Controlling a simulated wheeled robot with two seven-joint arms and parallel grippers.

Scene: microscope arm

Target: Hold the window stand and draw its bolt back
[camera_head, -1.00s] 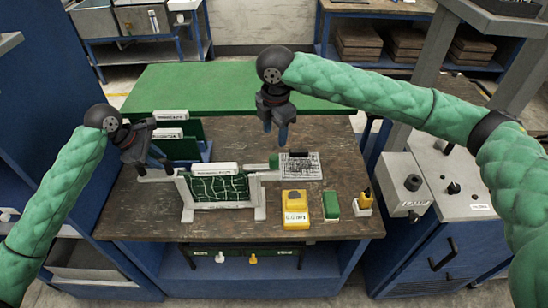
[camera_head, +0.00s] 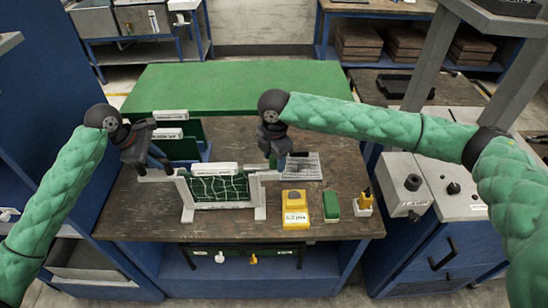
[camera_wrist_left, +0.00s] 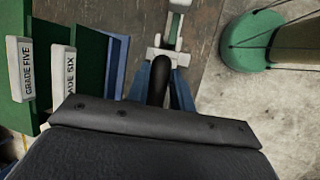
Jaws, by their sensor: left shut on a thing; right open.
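The window stand (camera_head: 218,190) is a white frame with a green, white-lined panel and feet, upright on the brown workbench. My left gripper (camera_head: 164,165) is shut on the stand's left end. In the left wrist view its blue fingers (camera_wrist_left: 178,92) sit at the stand's white end (camera_wrist_left: 166,54). My right gripper (camera_head: 276,160) is open, pointing down at the stand's right end.
Green boards with white labels (camera_head: 170,132) stand behind the left gripper.

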